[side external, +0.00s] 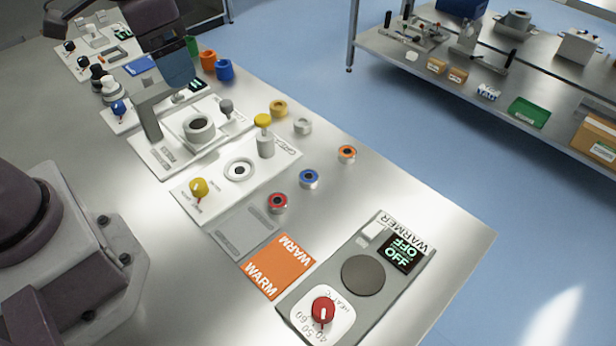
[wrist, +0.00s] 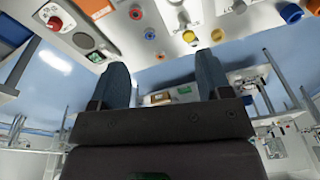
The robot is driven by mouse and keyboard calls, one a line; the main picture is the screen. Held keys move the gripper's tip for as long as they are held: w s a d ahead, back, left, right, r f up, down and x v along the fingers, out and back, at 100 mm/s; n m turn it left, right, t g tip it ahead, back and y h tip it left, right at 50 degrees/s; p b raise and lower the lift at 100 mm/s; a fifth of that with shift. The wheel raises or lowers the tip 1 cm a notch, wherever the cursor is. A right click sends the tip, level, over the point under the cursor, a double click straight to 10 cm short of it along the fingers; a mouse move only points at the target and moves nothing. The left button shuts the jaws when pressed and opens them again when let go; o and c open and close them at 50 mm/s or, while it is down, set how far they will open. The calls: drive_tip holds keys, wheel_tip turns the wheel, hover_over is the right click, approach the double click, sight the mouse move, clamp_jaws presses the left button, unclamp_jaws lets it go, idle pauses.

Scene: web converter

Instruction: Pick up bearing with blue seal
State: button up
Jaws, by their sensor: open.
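The bearing with the blue seal (side external: 309,179) is a small metal ring with a blue face and a dark centre. It stands on the bare steel bench, between the red-sealed bearing (side external: 278,203) and the orange-sealed bearing (side external: 347,154). In the wrist view the blue-sealed bearing (wrist: 150,33) shows beyond the fingertips, up and left of the middle. My gripper (wrist: 163,62) is open, with its two dark fingers wide apart and nothing between them. It is well away from the bearing.
A white press plate (side external: 285,155) with yellow knobs lies left of the bearings. An orange WARM pad (side external: 279,266) and a grey warmer (side external: 362,275) reading OFF are nearer the camera. A yellow ring (side external: 278,108) and pale ring (side external: 303,126) stand behind. Bench right of the bearings is clear.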

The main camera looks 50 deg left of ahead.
drive_tip(key=w+d+f+m+g, duration=0.2)
drive_tip(key=w+d+f+m, duration=0.1)
drive_tip(key=w+f+m, duration=0.3)
drive_tip(key=m, duration=1)
hover_over(309, 176)
drive_tip(key=f, duration=1.7)
drive_tip(key=shift+a+f, duration=0.35)
drive_tip(key=f, duration=0.5)
drive_tip(key=shift+d+f, duration=0.1)
drive_tip(key=shift+d, duration=0.3)
drive_tip(key=c, duration=1)
drive_tip(key=shift+c, duration=0.2)
